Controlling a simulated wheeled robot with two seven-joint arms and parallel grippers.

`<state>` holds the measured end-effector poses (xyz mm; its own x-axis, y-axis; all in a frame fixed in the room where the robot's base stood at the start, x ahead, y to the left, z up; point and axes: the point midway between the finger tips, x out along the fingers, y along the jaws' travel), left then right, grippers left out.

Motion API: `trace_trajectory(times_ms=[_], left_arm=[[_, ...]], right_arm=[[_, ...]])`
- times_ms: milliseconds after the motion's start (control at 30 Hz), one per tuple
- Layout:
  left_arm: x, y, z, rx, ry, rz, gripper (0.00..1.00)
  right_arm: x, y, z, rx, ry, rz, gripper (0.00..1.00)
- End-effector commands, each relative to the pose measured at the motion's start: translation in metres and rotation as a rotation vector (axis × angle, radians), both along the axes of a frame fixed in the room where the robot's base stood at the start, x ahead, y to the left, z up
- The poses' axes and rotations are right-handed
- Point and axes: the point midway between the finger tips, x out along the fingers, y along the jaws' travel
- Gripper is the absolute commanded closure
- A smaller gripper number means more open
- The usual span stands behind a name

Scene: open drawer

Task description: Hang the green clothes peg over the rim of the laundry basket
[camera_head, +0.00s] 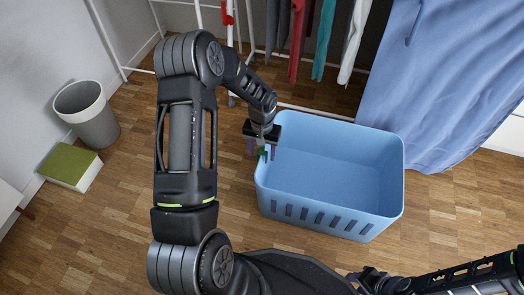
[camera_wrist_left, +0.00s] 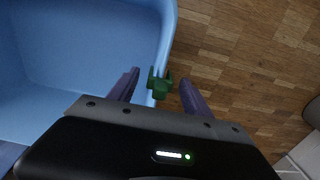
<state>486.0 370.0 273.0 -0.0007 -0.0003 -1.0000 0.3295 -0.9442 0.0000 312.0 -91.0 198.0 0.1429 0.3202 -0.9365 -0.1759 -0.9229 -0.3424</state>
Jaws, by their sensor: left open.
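The blue laundry basket (camera_head: 330,212) stands on the floor. The green clothes peg (camera_wrist_left: 159,84) sits at its rim (camera_wrist_left: 163,45) in the left wrist view and looks astride it, with part on each side of the wall. A bit of the peg (camera_head: 263,154) shows at the basket's left rim in the head view. My left gripper (camera_head: 262,150) is above that rim, pointing down. Its fingers (camera_wrist_left: 160,90) are open, one on each side of the peg, with gaps between. My right gripper (camera_head: 370,281) is low at the bottom right; its fingers cannot be made out.
A drying rack (camera_head: 233,45) with hanging clothes stands behind the basket. A blue cloth (camera_head: 425,90) hangs at the basket's back right. A grey bin (camera_head: 88,113) and a green-topped box (camera_head: 70,166) stand at the left. The wooden floor between them and the basket is free.

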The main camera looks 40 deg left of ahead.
Motion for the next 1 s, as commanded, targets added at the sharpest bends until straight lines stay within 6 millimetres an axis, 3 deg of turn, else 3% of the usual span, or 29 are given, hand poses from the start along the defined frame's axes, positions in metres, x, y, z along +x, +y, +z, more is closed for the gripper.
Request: trace_trajectory(times_ms=[267, 700, 1000], left_arm=[[0.000, 0.000, 0.009, 0.000, -0.001, 0.000, 0.42], [0.000, 0.000, 0.073, 0.000, 0.000, 0.000, 0.42], [0.000, 0.000, 0.078, 0.000, 0.001, 0.000, 0.42]], right_arm=[[-0.001, 0.000, 0.004, -0.001, 0.001, 0.000, 0.64], [-0.005, 0.000, 0.033, 0.000, 0.010, 0.005, 0.64], [-0.006, 0.000, 0.033, 0.000, 0.011, 0.007, 0.64]])
